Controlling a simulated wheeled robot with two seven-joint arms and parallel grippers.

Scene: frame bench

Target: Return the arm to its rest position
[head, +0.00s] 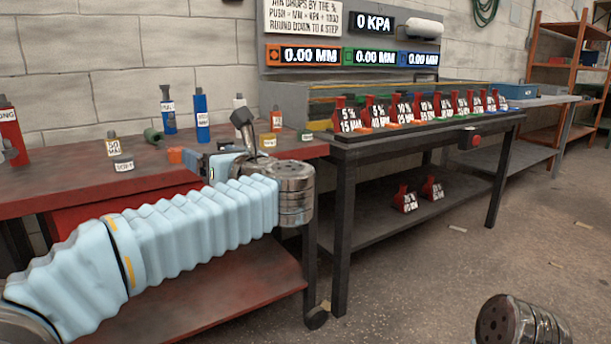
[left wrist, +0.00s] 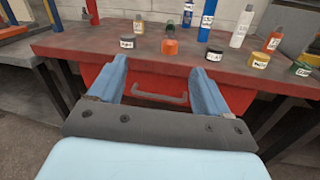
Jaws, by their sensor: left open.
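My left arm (head: 190,232), in a pale blue ribbed sleeve, reaches in from the left of the head view, in front of the red bench (head: 70,188). Its metal joint (head: 285,192) is near the bench's right end. My left gripper (left wrist: 161,76) shows in the left wrist view with its two blue fingers wide apart and nothing between them. The fingers point toward the bench front and its red drawer (left wrist: 180,82). My right gripper is not in view.
Bottles and small jars stand on the bench, including a blue bottle (head: 202,117) and an orange jar (left wrist: 170,47). A dark table (head: 345,150) with a row of red-and-black labelled pieces (head: 402,108) stands to the right. The floor (head: 420,270) at right is mostly open.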

